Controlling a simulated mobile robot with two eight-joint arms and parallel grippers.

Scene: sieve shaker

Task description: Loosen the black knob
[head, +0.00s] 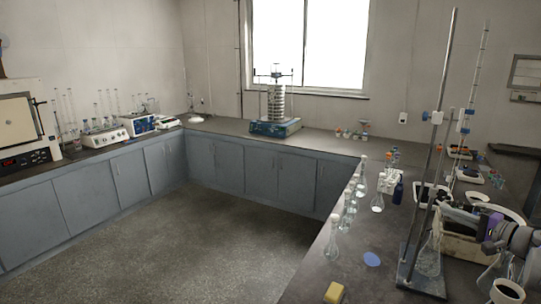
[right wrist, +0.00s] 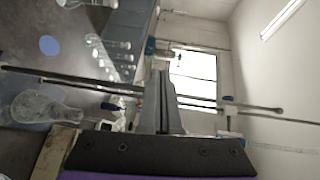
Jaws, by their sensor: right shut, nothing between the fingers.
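The sieve shaker (head: 275,128) stands on the far bench below the window, with a blue base and a stack of round metal sieves (head: 276,103). Dark clamp parts (head: 275,75) sit at its top between upright rods; a black knob there is too small to make out clearly. My right gripper (head: 447,210) is at the right bench, far from the shaker, beside the clamp stand. In the right wrist view its grey fingers (right wrist: 165,105) are together, with nothing between them. I cannot pick out the shaker in that view. My left gripper is not in view.
A clamp stand (head: 428,150) with a long metal rod rises close to my right gripper. Flasks (head: 332,238), a blue disc (head: 372,259) and a yellow block (head: 334,293) stand or lie on the right bench. The floor (head: 200,240) between the benches is clear.

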